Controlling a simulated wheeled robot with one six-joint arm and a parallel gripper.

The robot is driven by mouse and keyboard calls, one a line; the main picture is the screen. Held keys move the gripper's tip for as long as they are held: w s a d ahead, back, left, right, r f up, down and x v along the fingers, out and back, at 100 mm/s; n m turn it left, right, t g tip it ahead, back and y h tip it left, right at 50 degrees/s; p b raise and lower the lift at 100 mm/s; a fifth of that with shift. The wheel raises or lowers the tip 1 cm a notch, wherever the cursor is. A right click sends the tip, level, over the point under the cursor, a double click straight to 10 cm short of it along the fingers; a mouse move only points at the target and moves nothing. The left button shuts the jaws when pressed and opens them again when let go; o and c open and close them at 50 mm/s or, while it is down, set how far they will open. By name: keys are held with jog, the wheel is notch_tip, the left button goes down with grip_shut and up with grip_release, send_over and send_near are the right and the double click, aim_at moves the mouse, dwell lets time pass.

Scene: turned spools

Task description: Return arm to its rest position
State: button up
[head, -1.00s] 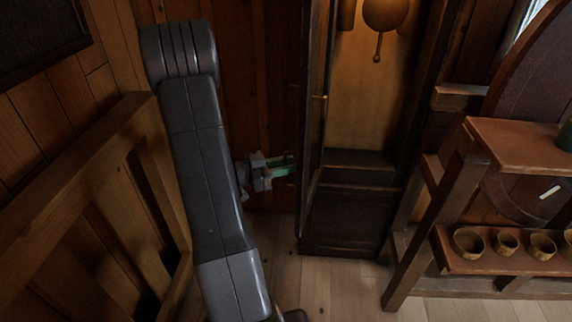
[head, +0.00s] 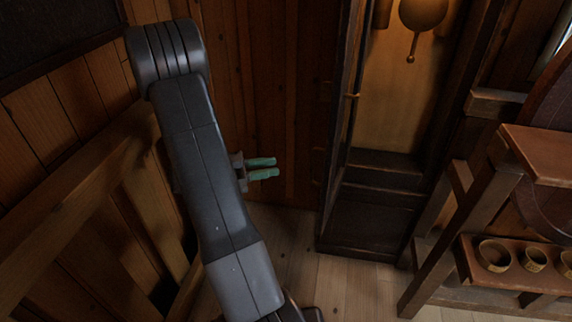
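My arm crosses the left half of the head view, its dark grey links running from the bottom edge up to a ribbed joint at the top left. My gripper (head: 268,168) shows just right of the arm, with two green fingers pointing right. A narrow gap shows between the fingers and nothing is held in it. The gripper is in front of the dark plank wall, left of the tall cabinet, and appears apart from it. Part of the wrist is hidden behind the arm link.
A tall dark wooden clock case (head: 374,217) with its door ajar and a brass pendulum (head: 423,14) stands right of the gripper. A wooden railing (head: 72,186) is at the left, close to the arm. A shelf stand (head: 541,152) with several small bowls is at the right. Bare floor (head: 343,286) lies between.

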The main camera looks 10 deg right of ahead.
jog(key=shift+s+a, duration=0.1)
jog(key=shift+a, duration=0.75)
jog(key=shift+d, duration=0.15)
send_over(311, 178)
jog(key=shift+w+d, duration=0.1)
jog(key=shift+w, duration=0.2)
jog(key=shift+r, duration=0.1)
